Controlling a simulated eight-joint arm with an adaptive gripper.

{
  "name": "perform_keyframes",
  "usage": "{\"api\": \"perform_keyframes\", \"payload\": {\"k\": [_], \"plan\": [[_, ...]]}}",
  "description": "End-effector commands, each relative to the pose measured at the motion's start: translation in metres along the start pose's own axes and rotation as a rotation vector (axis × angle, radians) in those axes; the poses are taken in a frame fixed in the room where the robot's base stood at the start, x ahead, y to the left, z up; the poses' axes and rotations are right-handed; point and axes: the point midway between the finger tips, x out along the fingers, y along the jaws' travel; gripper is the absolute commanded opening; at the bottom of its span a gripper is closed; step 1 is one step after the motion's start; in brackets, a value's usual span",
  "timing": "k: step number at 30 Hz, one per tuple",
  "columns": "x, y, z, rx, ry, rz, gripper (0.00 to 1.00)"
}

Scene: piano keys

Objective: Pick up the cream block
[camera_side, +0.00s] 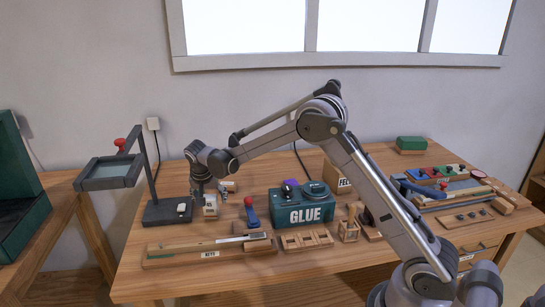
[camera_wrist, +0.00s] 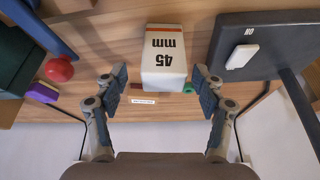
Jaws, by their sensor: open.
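The cream block (camera_wrist: 163,45) is a box marked "45 mm" with an orange-red stripe near its end. In the wrist view it sits at the top middle, with its near end between the levels of my fingertips. My gripper (camera_wrist: 159,72) is open, one finger on each side of the block, with a gap visible on both sides. In the side view my gripper (camera_side: 199,190) points down, just above and beside the cream block (camera_side: 210,210), which stands on the bench. The arm partly hides the block's top there.
A dark lamp base (camera_wrist: 245,48) with a white switch (camera_wrist: 242,57) stands close to the right in the wrist view. A red ball (camera_wrist: 59,70) and purple block (camera_wrist: 42,93) are at left. The green GLUE box (camera_side: 303,210) and key tray (camera_side: 210,250) are nearby.

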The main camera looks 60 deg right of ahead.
Motion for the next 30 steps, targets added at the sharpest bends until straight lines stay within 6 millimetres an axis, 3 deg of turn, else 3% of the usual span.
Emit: {"api": "perform_keyframes", "payload": {"k": [12,21,22,28,30], "plan": [[0.047,-0.004,-0.001,0.001,0.000,0.000,0.70],[0.052,-0.004,-0.001,0.000,0.000,-0.001,0.70],[0.052,-0.004,-0.001,0.000,0.000,-0.001,0.67],[0.052,-0.004,-0.001,0.000,0.000,-0.001,0.11],[0.052,-0.004,-0.001,0.000,0.000,-0.001,0.11]]}}
